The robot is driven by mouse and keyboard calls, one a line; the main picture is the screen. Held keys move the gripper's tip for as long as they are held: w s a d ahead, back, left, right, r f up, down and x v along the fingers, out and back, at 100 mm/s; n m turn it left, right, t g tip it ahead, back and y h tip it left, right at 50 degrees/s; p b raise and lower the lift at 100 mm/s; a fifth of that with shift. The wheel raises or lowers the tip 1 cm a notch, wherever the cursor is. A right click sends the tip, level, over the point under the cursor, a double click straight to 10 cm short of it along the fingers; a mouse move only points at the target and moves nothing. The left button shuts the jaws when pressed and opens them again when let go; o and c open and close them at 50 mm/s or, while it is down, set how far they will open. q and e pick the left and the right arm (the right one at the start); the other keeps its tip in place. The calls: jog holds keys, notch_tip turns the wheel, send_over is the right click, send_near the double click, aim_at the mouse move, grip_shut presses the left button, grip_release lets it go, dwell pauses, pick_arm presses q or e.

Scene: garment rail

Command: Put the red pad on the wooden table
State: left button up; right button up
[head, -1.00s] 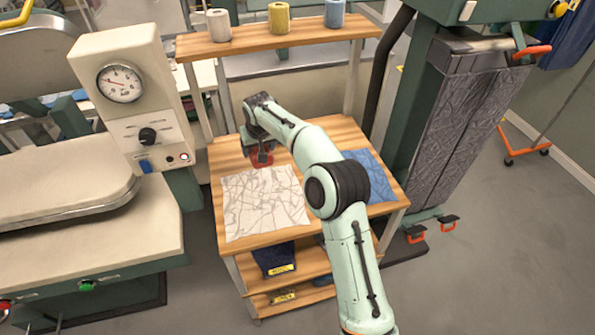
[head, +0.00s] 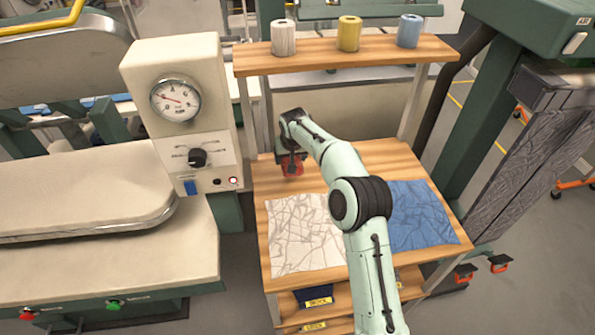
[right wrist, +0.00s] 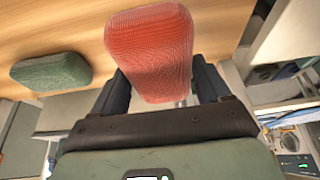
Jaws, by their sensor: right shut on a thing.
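The red pad (head: 292,168) is held by my right gripper (head: 291,161) over the back left of the wooden table (head: 385,158). In the right wrist view the red pad (right wrist: 152,50) sits between the two fingers of the gripper (right wrist: 160,88), which are shut on it. The wooden surface (right wrist: 60,25) shows behind it. I cannot tell whether the pad touches the table or how high it is. My left gripper is not in view.
A green pad (right wrist: 50,72) shows in the right wrist view. A white cloth (head: 303,235) and a blue cloth (head: 420,215) lie on the table. Thread spools (head: 348,33) stand on the shelf above. A press with a gauge (head: 176,100) stands left.

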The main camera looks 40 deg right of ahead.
notch_tip(320, 180, down, 5)
jog(key=shift+w+r, duration=0.1)
jog(key=shift+w, duration=0.05)
jog(key=o, duration=1.1)
jog(key=shift+f+b, duration=0.2)
jog(key=shift+b, duration=0.1)
jog(key=shift+r, duration=0.55)
jog(key=v, duration=1.1)
jog(key=shift+s+a, duration=0.1)
jog(key=shift+s, duration=0.15)
